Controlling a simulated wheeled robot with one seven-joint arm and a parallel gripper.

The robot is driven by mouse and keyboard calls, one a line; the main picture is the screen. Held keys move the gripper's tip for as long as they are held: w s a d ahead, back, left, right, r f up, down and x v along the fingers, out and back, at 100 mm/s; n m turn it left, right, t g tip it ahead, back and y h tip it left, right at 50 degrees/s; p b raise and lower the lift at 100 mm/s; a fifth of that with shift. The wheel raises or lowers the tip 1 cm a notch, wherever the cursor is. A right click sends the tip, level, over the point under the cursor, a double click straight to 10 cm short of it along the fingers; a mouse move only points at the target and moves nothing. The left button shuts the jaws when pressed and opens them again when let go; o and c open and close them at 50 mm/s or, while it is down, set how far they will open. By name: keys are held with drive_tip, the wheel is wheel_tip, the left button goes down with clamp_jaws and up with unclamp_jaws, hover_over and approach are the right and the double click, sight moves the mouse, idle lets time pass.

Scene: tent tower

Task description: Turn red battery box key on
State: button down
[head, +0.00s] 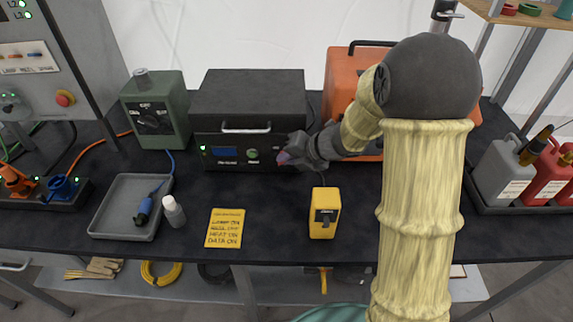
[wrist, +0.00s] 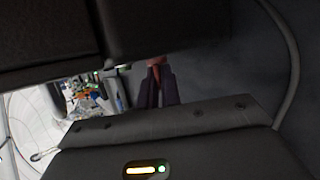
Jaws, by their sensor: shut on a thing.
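My gripper (head: 288,158) is at the right end of the front of a black box (head: 250,95). It is shut on a small reddish thing (wrist: 155,63), which shows between the dark fingertips in the wrist view and may be the red key. The fingers and the thing are too small and dark to tell how the thing is turned. The black box has a lit blue screen, a green round button and a light handle on its front.
A green box (head: 157,110) with a dark knob stands at the left. A grey tray (head: 105,222), a white bottle (head: 174,212), a yellow note (head: 225,228) and a yellow device (head: 324,210) lie in front. Jugs (head: 500,170) stand at the right. Bare black tabletop (head: 275,205) lies between note and device.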

drive_tip(key=shift+w+d, duration=0.1)
drive_tip(key=shift+d, duration=0.05)
drive_tip(key=shift+r, duration=0.1)
drive_tip(key=c, duration=1.6)
unclamp_jaws()
drive_tip(key=p+v, duration=0.2)
drive_tip(key=v, duration=1.5)
drive_tip(key=shift+d+p, duration=0.3)
drive_tip(key=shift+d, duration=0.1)
